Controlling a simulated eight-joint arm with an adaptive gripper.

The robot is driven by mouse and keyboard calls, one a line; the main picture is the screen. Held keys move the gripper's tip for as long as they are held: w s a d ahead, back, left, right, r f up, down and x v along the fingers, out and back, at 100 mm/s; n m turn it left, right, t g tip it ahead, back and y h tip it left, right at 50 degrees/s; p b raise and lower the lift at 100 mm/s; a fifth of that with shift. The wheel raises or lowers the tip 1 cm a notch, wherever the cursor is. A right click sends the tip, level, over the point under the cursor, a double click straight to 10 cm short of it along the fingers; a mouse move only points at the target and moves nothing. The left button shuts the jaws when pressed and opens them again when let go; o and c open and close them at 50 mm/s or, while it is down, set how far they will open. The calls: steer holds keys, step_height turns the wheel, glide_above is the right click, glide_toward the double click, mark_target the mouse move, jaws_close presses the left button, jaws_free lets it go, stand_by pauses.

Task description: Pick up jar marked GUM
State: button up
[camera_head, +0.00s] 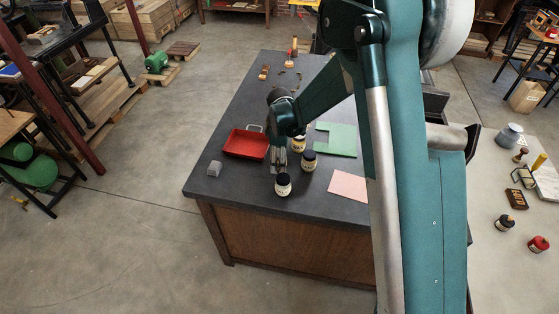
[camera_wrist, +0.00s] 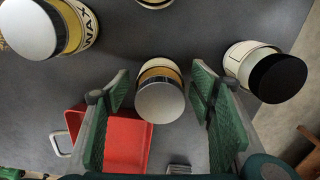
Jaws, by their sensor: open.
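My gripper (camera_wrist: 160,90) is open. In the wrist view its green-padded fingers stand on either side of a jar (camera_wrist: 160,98) with a grey lid and a yellowish body. The fingers look apart from it; its label cannot be read. A jar marked WAX (camera_wrist: 68,24), also grey-lidded, is at upper left. A black-lidded jar (camera_wrist: 265,72) with a white label is just right of the right finger. No GUM lettering is legible. In the head view my gripper (camera_head: 280,162) points down behind the front jar (camera_head: 282,186) and hides the jar between its fingers.
Two more jars (camera_head: 308,161) (camera_head: 299,144) stand close to the right of my gripper. A red tray (camera_head: 246,155) is to its left, with a grey block (camera_head: 214,168) nearer the table edge. Green (camera_head: 337,140) and pink (camera_head: 348,185) sheets lie to the right.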

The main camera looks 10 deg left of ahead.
steer(key=c, duration=1.1)
steer(key=shift+r, duration=0.15)
steer(key=shift+r, duration=4.9)
